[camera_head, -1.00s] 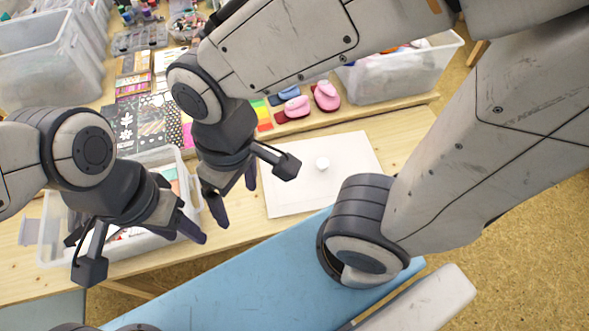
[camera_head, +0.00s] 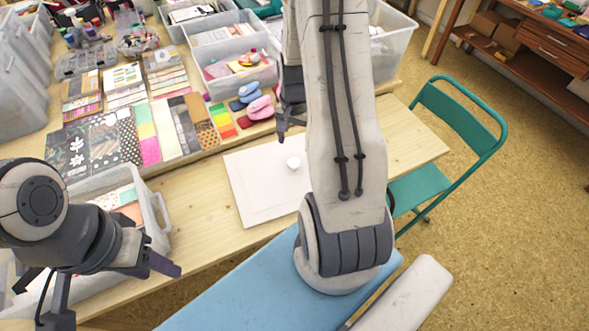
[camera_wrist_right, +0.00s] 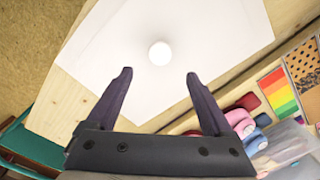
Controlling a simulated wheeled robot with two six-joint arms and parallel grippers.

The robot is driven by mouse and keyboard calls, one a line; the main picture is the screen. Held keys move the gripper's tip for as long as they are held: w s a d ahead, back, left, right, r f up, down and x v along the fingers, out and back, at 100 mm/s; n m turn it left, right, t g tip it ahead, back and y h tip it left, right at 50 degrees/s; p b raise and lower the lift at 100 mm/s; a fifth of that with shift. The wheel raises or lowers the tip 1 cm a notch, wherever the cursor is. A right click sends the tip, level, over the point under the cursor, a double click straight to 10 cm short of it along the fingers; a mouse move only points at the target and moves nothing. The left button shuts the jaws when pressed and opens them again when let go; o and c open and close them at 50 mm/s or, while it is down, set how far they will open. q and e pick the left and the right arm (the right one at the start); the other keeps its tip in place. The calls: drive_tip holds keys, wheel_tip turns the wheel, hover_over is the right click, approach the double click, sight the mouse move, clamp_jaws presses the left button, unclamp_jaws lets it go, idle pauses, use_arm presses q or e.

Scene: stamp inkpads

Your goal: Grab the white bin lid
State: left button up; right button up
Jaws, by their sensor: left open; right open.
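My left gripper (camera_head: 110,292) is open over the near side of a translucent bin (camera_head: 160,215) that holds papers.
Patterned paper pads (camera_head: 95,145) and pink and blue items (camera_head: 255,102) lie behind the lid. Clear containers (camera_head: 390,45) stand at the back. A green chair (camera_head: 440,170) is at right. Bare table (camera_head: 415,140) shows right of my right arm.

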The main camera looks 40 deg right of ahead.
sight(294, 162)
drive_tip(key=f, duration=0.8)
drive_tip(key=shift+s+a+p, duration=0.2)
drive_tip(key=shift+p, duration=0.1)
drive_tip(key=shift+r, duration=0.1)
clamp_jaws()
